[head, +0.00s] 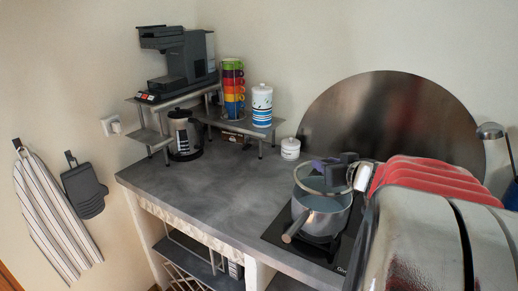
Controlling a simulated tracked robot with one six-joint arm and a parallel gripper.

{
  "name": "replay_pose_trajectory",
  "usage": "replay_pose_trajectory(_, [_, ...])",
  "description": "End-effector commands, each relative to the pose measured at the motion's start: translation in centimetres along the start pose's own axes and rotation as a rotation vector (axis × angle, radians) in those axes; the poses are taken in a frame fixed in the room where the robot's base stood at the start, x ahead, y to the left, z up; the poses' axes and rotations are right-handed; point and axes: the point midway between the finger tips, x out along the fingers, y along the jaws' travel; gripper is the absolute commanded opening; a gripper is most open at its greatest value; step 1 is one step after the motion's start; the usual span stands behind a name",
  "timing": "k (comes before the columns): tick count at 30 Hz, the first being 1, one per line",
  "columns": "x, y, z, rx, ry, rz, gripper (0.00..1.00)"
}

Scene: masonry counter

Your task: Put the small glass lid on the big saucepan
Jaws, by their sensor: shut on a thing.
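The big saucepan (318,217) is grey and stands on the black hob, with its handle pointing to the lower left. The small glass lid (299,183) shows as a clear disc with a thin rim, just above the saucepan's opening. It overlaps the pan's far rim in the head view, and I cannot tell whether they touch. My gripper (328,168), dark and purplish, is shut on the lid at its upper side. The fingertips and the lid's knob are too small to make out clearly.
The black hob (277,232) lies at the counter's (200,200) right front. A large round metal disc (390,115) leans on the wall behind. A small white pot (290,149), a striped canister (262,105), stacked cups (233,90) and a kettle (184,135) stand farther left. The counter's middle is clear.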

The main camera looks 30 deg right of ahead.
Motion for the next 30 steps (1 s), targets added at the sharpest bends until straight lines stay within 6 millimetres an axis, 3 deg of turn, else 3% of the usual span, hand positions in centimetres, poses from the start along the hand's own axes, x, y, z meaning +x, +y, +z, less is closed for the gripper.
replay_pose_trajectory(30, [1.7,0.0,4.2,0.0,0.001,0.0,0.0])
